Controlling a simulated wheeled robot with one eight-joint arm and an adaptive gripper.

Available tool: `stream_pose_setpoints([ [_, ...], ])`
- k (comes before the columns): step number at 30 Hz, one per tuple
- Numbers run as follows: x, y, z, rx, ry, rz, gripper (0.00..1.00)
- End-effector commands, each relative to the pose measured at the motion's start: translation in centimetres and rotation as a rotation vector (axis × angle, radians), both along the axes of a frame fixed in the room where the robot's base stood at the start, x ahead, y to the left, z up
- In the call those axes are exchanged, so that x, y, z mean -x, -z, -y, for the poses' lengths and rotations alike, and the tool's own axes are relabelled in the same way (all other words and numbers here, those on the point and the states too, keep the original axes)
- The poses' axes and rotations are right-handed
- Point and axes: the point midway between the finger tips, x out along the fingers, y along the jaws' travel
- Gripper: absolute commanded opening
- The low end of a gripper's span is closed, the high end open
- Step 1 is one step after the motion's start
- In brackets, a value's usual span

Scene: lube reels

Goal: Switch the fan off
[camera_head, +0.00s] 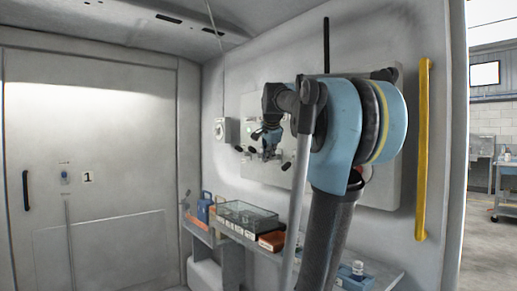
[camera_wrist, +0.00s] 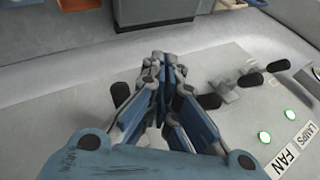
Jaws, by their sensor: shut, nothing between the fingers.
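A pale panel (camera_wrist: 232,60) carries several black-tipped levers. A white FAN label (camera_wrist: 285,161) is at lower right, with a lit green lamp (camera_wrist: 264,137) beside it. A black lever (camera_wrist: 208,101), roughly in line with that lamp, appears to be the fan's. My gripper (camera_wrist: 158,60) is shut and empty, its fingertips left of and beyond this lever in the picture. Its right finger is close to the lever; I cannot tell whether they touch. In the head view, my gripper (camera_head: 268,154) is in front of the wall panel (camera_head: 246,108), partly hiding the levers.
A LAMPS label (camera_wrist: 306,132), another green lamp (camera_wrist: 290,114) and a lever (camera_wrist: 251,79) lie to the right. Another black lever (camera_wrist: 120,94) is left of my fingers. A shelf with a clear-lidded case (camera_head: 246,214) and an orange bin (camera_head: 271,241) stands below the panel.

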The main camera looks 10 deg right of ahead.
Motion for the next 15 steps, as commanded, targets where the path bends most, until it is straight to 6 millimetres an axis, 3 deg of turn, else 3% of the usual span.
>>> stream_pose_setpoints([
  [1, -1.5, -1.8, 0.2, -0.028, 0.040, 0.022, 0.00],
  [6, -5.4, -7.0, 0.6, -0.134, 0.178, 0.094, 0.00],
  [12, -8.6, -11.1, 1.0, -0.230, 0.290, 0.156, 0.00],
  [15, -9.4, -12.1, 1.1, -0.258, 0.319, 0.172, 0.00],
])
